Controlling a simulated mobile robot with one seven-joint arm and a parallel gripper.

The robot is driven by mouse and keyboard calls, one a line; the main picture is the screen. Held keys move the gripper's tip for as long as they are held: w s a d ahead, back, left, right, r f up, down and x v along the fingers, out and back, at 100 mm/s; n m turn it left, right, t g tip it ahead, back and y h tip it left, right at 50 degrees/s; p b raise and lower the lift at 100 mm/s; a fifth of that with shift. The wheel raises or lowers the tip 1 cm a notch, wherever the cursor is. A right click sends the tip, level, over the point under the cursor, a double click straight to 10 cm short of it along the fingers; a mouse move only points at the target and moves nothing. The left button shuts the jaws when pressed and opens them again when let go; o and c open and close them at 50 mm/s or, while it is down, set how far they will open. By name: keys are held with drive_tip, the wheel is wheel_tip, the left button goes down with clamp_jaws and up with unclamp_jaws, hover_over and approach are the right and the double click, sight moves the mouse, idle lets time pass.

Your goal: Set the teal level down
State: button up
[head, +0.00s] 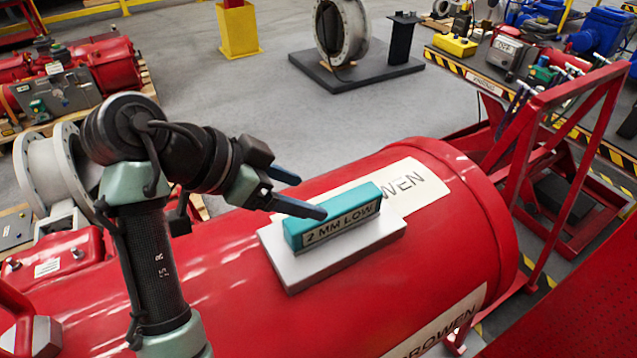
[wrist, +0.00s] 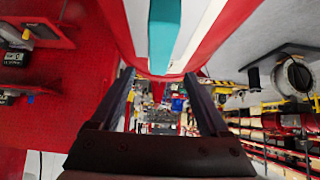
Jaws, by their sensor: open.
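The teal level (head: 335,214) is a long block with a label reading "2 MM LOW". It rests upright on a pale grey plate (head: 290,268) on top of the large red cylinder (head: 430,230). My gripper (head: 306,193) is open, with its two fingers at the left end of the level. The near finger looks close to the level's left end; I cannot tell whether it touches. In the wrist view the teal level (wrist: 164,35) shows at the top, beyond the open fingers (wrist: 160,90), with nothing between them.
A red frame (head: 535,170) stands at the cylinder's right end. A bench (head: 490,85) with a yellow box (head: 455,46) and tools is at the back right. A grey flange ring (head: 342,30) stands on a dark base behind. The grey floor between is clear.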

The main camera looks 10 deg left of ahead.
drive_tip(key=shift+s+a+r, duration=0.1)
drive_tip(key=shift+w+d+r+t, duration=0.2)
drive_tip(key=shift+w+t, duration=0.1)
drive_tip(key=w+d+r+n+t+y, duration=0.1)
drive_tip(key=w+d+r+n+t, duration=0.15)
drive_tip(key=r+t, duration=0.4)
drive_tip(key=w+d+r+n+t+y, duration=0.2)
drive_tip(key=w+d+r+t, duration=0.15)
drive_tip(key=r, duration=0.55)
drive_tip(key=s+r+n+t+y, duration=0.2)
drive_tip(key=s+r+t, duration=0.3)
drive_tip(key=s+r, duration=0.3)
drive_tip(key=s+r+n+t+y, duration=0.2)
drive_tip(key=s+r+n+t, duration=0.2)
drive_tip(key=r, duration=0.9)
drive_tip(key=s+t, duration=0.2)
drive_tip(key=s, duration=0.2)
drive_tip(key=shift+s+d+t, duration=0.2)
drive_tip(key=shift+d+t, duration=0.1)
